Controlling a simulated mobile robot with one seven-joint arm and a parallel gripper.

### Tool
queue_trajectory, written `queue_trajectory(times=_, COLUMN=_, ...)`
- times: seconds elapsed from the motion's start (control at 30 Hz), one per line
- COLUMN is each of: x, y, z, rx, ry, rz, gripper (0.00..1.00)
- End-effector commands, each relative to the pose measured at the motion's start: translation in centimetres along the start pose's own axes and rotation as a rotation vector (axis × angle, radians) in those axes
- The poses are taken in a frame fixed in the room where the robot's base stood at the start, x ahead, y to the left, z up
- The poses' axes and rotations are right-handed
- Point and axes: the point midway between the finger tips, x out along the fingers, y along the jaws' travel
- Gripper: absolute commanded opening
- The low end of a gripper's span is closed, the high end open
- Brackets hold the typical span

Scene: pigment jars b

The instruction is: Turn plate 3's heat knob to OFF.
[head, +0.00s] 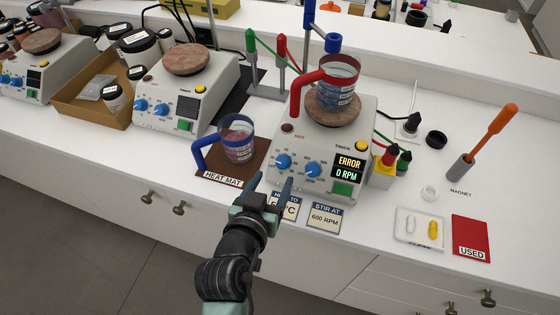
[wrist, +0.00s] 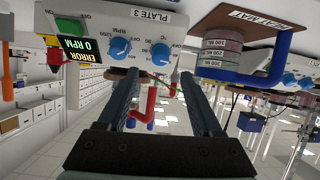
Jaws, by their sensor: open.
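Plate 3 (head: 330,190) is a pale stirrer hotplate with its name upside down in the wrist view (wrist: 205,20). Its heat knob (head: 283,162) is the left blue knob in the head view; in the wrist view it is the one by the °C mark (wrist: 160,53). I cannot read its exact setting. The RPM knob (head: 313,170) is beside it, also in the wrist view (wrist: 119,47). The display (head: 348,167) reads ERROR and 0 RPM. My gripper (head: 271,186) is open and empty in front of the panel; its fingertips (wrist: 158,78) appear short of the heat knob.
A red-handled beaker (head: 340,75) stands on plate 3's top. A blue-handled beaker (head: 238,145) stands on the brown heat mat (head: 222,180) to the left. Cards (head: 325,217) lie in front of the plate. A yellow bottle holder (head: 383,172) is close on the right.

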Motion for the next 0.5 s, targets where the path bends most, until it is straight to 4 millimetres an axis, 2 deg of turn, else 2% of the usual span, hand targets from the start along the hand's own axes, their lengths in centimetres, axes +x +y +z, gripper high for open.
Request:
queue_trajectory(times=0.1, x=2.2, y=0.1, z=-0.2, rx=-0.004, ry=0.002, rz=0.002, gripper=0.67)
queue_trajectory(times=0.23, x=4.1, y=0.1, z=-0.2, rx=-0.004, ry=0.002, rz=0.001, gripper=0.67)
queue_trajectory(times=0.5, x=6.4, y=0.0, z=-0.1, rx=-0.002, ry=0.001, rz=-0.001, gripper=0.67)
